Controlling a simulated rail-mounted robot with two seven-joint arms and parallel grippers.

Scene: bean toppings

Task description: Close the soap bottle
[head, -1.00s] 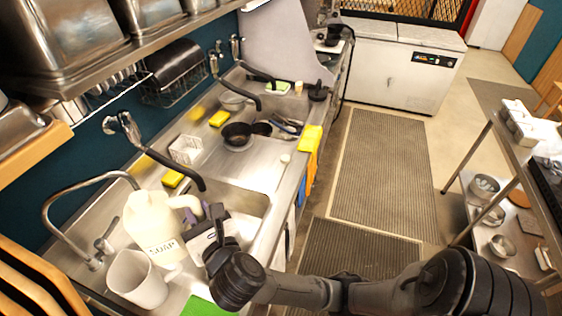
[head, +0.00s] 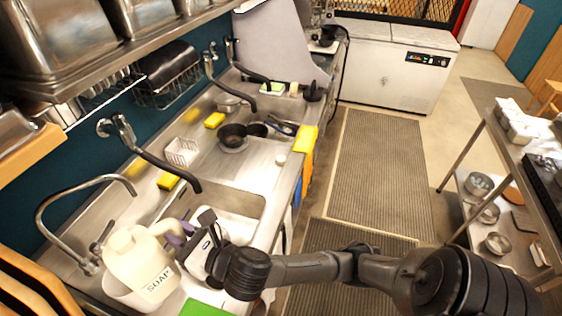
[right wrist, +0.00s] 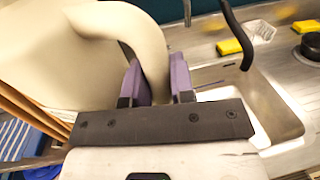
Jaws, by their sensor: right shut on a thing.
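The soap bottle (head: 142,262) is a cream jug with SOAP on its side, at the lower left of the head view. My right gripper (head: 186,236) has its purple fingers around the jug's handle and is shut on it. In the right wrist view the fingers (right wrist: 160,82) sit on both sides of the curved handle (right wrist: 153,50), with the jug body (right wrist: 50,50) at left. I cannot tell whether the jug's top bears a cap. A small pale round thing (head: 281,159) lies on the counter's right edge; I cannot tell what it is. My left gripper is out of view.
A white container (head: 118,292) stands low at the left, mostly hidden behind the jug. A curved faucet (head: 75,192) is beside it, and the sink basin (head: 238,204) lies beyond. A green board (head: 203,309) is at the bottom edge. Yellow sponges (head: 168,181) lie farther back.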

